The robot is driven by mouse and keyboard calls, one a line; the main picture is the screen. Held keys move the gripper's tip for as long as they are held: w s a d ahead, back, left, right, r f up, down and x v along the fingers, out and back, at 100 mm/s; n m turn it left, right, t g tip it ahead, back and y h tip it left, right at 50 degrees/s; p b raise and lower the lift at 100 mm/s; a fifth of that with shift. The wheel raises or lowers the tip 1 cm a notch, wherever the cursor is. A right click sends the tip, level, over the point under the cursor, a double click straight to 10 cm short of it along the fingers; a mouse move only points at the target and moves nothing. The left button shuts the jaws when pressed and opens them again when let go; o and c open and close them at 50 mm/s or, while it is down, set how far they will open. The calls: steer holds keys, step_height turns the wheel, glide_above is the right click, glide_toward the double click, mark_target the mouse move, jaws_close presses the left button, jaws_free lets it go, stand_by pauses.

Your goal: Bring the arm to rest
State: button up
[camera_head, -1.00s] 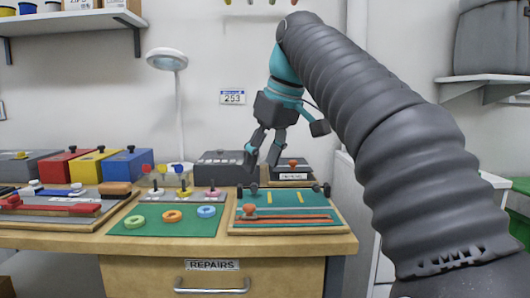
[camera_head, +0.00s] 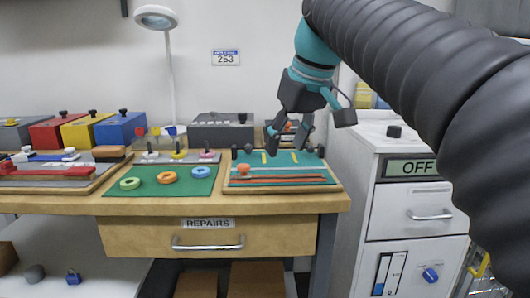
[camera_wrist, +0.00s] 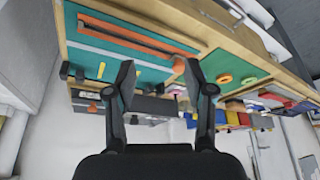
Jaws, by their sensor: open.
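My gripper (camera_head: 288,138) hangs at the end of my arm, above the back of the teal board (camera_head: 275,172) on the right part of the workbench. Its two fingers are apart and nothing is between them. In the wrist view the two fingertips of my gripper (camera_wrist: 159,75) are also spread, with the teal board (camera_wrist: 120,62) beyond them. My arm comes in from the upper right in the head view and bends down to the gripper.
A green mat (camera_head: 150,184) with three colored rings lies left of the board. Red, yellow and blue boxes (camera_head: 121,129) stand at the back left. A white cabinet (camera_head: 412,236) marked OFF stands right of the workbench (camera_head: 280,236). A lamp (camera_head: 160,18) rises behind.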

steer(key=s+d+f+m+h, duration=0.1)
steer(key=s+d+f, duration=0.3)
steer(key=f, duration=0.5)
steer(key=s+d+f+m+t, duration=0.1)
steer(key=s+d+f+m, duration=0.2)
steer(key=s+f, duration=0.5)
steer(key=s+d+f+m+h, duration=0.1)
steer(key=s+d+f, duration=0.3)
steer(key=f, duration=0.7)
steer(key=shift+s+d+f+m+t+h, duration=0.35)
steer(key=shift+s+m, duration=0.45)
steer(key=shift+s, duration=0.4)
steer(key=shift+r, duration=0.1)
